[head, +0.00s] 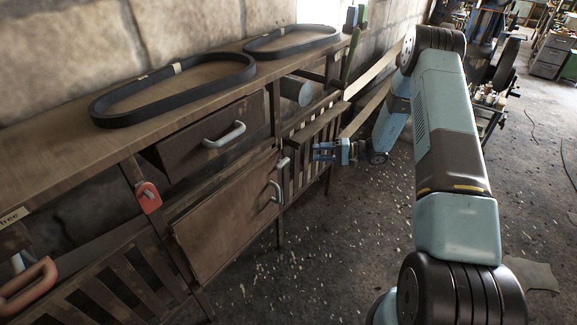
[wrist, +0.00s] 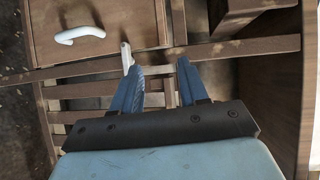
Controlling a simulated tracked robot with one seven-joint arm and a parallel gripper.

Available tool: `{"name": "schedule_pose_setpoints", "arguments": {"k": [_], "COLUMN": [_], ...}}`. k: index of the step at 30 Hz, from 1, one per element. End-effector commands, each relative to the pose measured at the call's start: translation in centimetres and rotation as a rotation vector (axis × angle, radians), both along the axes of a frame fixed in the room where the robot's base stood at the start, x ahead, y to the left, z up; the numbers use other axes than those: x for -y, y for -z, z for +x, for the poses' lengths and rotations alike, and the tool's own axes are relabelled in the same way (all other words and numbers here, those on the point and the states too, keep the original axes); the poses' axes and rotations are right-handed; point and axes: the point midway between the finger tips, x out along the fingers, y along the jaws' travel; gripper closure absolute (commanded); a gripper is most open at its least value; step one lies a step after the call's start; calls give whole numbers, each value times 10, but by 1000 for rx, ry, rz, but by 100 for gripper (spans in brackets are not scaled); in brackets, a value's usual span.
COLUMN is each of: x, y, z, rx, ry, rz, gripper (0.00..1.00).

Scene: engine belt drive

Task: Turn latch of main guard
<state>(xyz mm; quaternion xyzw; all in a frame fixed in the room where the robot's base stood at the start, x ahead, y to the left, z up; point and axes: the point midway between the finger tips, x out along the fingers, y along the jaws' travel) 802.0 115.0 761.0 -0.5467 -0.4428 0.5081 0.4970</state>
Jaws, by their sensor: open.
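The guard door (head: 225,220) is a brown wooden panel with a pale curved handle (head: 276,191), low in the cabinet. A small pale latch (head: 283,163) sits by its upper right corner. In the wrist view the latch (wrist: 127,56) is a pale bar just past the tip of the left finger, partly hidden by it. I cannot tell if they touch. My gripper (head: 317,152) has blue fingers and is open and empty, to the right of the latch. In the wrist view its fingertips (wrist: 158,66) point toward the cabinet's frame and slats.
A wooden drawer (head: 210,135) with a pale handle juts out above the door. Two black belts (head: 175,90) (head: 290,40) lie on the cabinet top. A red latch (head: 148,197) and a red handle (head: 28,285) are at left. The floor before the cabinet is open.

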Motion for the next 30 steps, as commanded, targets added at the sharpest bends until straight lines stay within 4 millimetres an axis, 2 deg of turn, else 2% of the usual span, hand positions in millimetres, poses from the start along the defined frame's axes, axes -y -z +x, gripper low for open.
{"name": "schedule_pose_setpoints", "arguments": {"k": [1,6,12,16,20,30], "x": [2,6,10,7,-5,-61], "y": [21,68,98,103,103,103], "z": [2,8,10,11,15,30], "rx": [-3,14,26,31,32,31], "ry": [27,110,166,177,176,174], "rz": [22,77,108,113,113,112], "gripper": [56,56,56,56,56,56]}}
